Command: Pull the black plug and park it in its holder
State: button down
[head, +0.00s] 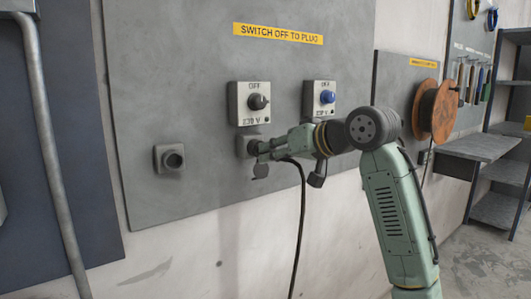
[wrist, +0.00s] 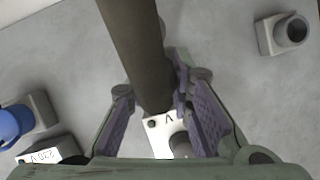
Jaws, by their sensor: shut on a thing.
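My gripper (head: 258,157) is shut on the black plug, in front of a grey socket box (head: 243,144) below the left switch. In the wrist view the plug (wrist: 140,50) is a dark cylinder running from the top edge down between the purple finger pads. Its black cable (head: 301,215) hangs down in the head view. The fingers hide the plug's front end, so I cannot tell whether it is still seated. A grey box with a round opening (head: 171,158), perhaps the holder, is on the panel to the left. It also shows in the wrist view (wrist: 285,33), with its opening empty.
Above the socket is the switch with a black knob (head: 258,102). A switch with a blue knob (head: 327,97) is to its right. The grey panel (head: 165,80) is bare between the left box and my gripper. A cable reel (head: 438,110) and shelves (head: 485,147) are farther right.

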aim_at(288, 158)
jog(key=shift+s+d, duration=0.5)
jog(key=shift+s, duration=0.2)
jog(key=shift+s+d, duration=0.5)
jog(key=shift+s, duration=0.15)
jog(key=shift+s, duration=0.1)
jog(key=shift+s+d, duration=0.4)
jog(key=shift+s, duration=0.05)
jog(key=s+a+b, duration=0.1)
jog(key=s+a, duration=1.1)
jog(key=a, duration=0.4)
dwell(0.4)
jog(key=shift+w+a+p, duration=0.15)
jog(key=shift+w+a, duration=0.55)
jog(key=shift+w, duration=0.25)
jog(key=shift+w+a+p, duration=0.15)
jog(key=shift+w+a, duration=0.55)
jog(key=shift+w, duration=0.25)
